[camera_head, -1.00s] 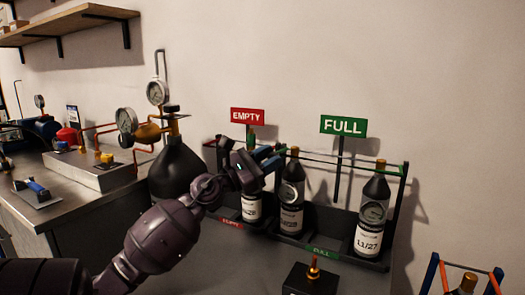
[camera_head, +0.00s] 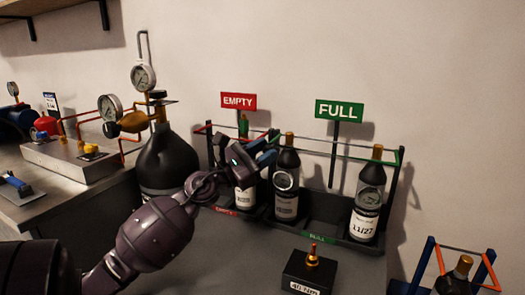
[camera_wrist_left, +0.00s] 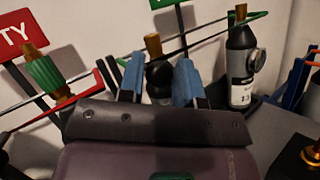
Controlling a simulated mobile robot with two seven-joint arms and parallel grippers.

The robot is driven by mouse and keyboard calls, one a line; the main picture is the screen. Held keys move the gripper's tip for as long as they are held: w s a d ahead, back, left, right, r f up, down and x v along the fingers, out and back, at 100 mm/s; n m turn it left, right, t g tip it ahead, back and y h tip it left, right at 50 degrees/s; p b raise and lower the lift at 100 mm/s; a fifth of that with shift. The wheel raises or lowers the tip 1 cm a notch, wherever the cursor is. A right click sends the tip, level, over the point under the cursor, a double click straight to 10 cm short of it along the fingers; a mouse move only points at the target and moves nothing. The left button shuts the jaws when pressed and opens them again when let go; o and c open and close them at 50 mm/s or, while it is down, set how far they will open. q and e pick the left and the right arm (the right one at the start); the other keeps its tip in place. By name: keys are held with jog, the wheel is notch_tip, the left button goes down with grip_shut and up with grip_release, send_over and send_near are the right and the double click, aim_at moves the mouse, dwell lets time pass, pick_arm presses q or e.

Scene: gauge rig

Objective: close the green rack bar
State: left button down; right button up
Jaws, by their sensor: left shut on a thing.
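The green rack bar (camera_head: 350,146) runs along the top of the FULL rack (camera_head: 326,236), from its right end toward my left gripper. My left gripper (camera_head: 266,149) is at the left end of this bar, above and beside a dark bottle (camera_head: 286,181). The green bar (camera_wrist_left: 228,26) also crosses the wrist view behind the fingers. I cannot tell whether it is latched. My right gripper is not in view.
The EMPTY rack (camera_head: 226,210) with its red bar adjoins on the left. A bottle labelled 11/27 (camera_head: 366,205) stands at the FULL rack's right end. A black box with a brass fitting (camera_head: 308,272) sits in front. A large black flask (camera_head: 166,160) stands left.

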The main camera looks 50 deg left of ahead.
pick_arm(q)
jog(key=shift+w+f, duration=0.1)
jog(key=shift+f, duration=0.75)
jog(key=c, duration=0.9)
grip_release()
jog(key=shift+w, duration=0.1)
jog(key=s+a, duration=0.2)
jog(key=s, duration=1.2)
jog(key=shift+s+f, duration=0.35)
jog(key=shift+s, duration=0.05)
